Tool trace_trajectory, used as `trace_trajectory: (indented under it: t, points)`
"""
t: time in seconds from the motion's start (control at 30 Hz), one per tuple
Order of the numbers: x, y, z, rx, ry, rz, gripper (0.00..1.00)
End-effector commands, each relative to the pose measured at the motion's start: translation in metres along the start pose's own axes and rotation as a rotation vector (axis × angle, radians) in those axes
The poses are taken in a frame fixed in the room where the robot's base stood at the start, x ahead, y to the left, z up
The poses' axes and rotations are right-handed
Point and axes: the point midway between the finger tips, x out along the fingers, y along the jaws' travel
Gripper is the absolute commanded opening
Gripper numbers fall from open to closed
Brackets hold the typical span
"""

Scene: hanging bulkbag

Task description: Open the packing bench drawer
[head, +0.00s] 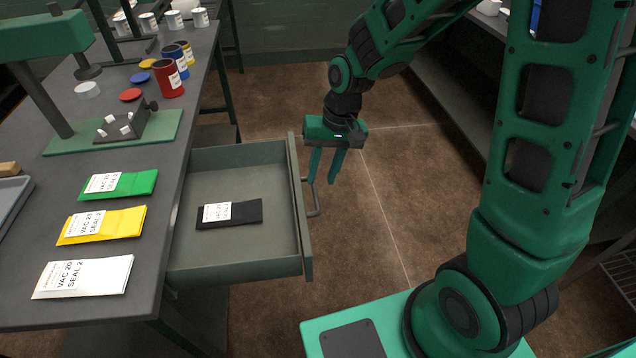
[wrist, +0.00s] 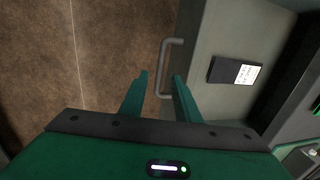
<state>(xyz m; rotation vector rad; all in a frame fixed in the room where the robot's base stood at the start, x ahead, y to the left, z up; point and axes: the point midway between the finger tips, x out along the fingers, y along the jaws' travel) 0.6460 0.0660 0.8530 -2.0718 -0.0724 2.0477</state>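The packing bench drawer (head: 240,255) is pulled well out from under the bench top, its inside showing. Its bar handle (head: 314,198) is on the front panel, facing right; the handle also shows in the wrist view (wrist: 164,68). A black pouch with a white label (head: 230,214) lies flat in the drawer. My gripper (head: 322,183) points down beside the handle, its two green fingers apart. In the wrist view my gripper (wrist: 162,80) has the handle between its spread fingertips; I cannot tell whether they touch it.
The packing bench (head: 160,215) carries green (head: 120,184), yellow (head: 102,225) and white (head: 82,277) pouches, a sealer stand (head: 115,135) and a red can (head: 168,79). The brown floor (head: 410,180) right of the drawer is clear. A shelf (head: 445,85) stands along the right.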

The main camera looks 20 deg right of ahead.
Motion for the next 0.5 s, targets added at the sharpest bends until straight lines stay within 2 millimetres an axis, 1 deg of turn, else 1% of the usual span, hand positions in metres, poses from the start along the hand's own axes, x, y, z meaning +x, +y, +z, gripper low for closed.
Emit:
trace_trajectory:
  t: [0.03,0.1,0.2,0.33,0.5]
  points:
    - [-0.011,0.000,-0.001,0.000,0.005,-0.002,0.29]
    - [-0.023,0.000,-0.002,0.000,0.005,-0.001,0.29]
    - [-0.036,0.000,-0.002,0.001,0.003,0.000,0.29]
    - [-0.048,0.000,-0.001,0.001,0.000,0.000,0.29]
    - [-0.053,0.000,-0.001,0.001,0.000,0.000,0.29]
